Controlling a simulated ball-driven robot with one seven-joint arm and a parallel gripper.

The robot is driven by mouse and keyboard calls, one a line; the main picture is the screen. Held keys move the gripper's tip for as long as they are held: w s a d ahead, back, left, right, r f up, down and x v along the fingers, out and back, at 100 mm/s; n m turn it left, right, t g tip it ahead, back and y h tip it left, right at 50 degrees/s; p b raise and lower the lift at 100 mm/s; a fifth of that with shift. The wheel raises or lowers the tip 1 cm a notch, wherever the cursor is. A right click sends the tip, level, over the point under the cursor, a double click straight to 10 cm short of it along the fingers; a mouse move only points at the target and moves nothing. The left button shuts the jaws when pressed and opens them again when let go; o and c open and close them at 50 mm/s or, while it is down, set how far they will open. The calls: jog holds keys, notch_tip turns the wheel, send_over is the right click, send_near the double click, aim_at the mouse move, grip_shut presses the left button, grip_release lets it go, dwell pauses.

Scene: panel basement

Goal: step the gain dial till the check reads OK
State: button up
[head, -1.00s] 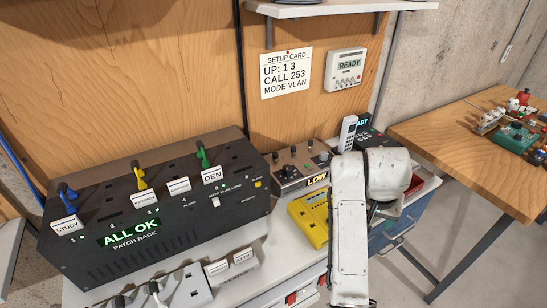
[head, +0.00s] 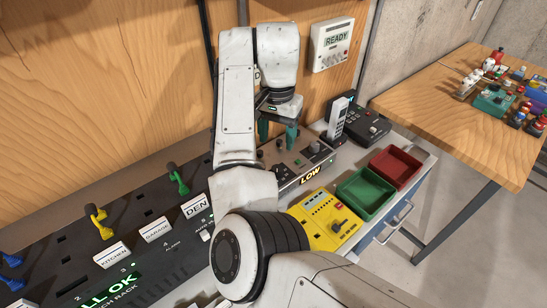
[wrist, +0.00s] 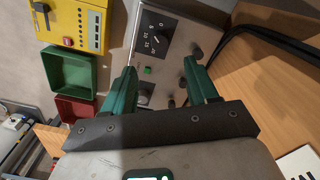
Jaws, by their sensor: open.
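In the wrist view, the box's panel (wrist: 178,30) shows a black dial plate (wrist: 157,27) with a numbered scale, a green button (wrist: 147,70) and several knobs. I cannot read a gain label. My gripper (head: 277,133) is open and empty above the box, fingers pointing down. In the wrist view, its green fingers (wrist: 160,69) stand either side of the green button, in front of the panel. The arm hides part of the box's left side in the head view.
A yellow unit (head: 325,222), a green tray (head: 365,195) and a red tray (head: 396,167) stand before and right of the box. A handset (head: 338,118) stands close at its right. The black patch rack (head: 150,230) is at left, the wooden wall (head: 110,80) behind.

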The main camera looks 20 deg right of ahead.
aim_at(277, 168)
notch_tip(277, 168, down, 10)
jog(key=shift+f+p, duration=0.1)
jog(key=shift+p, duration=0.6)
jog(key=c, duration=1)
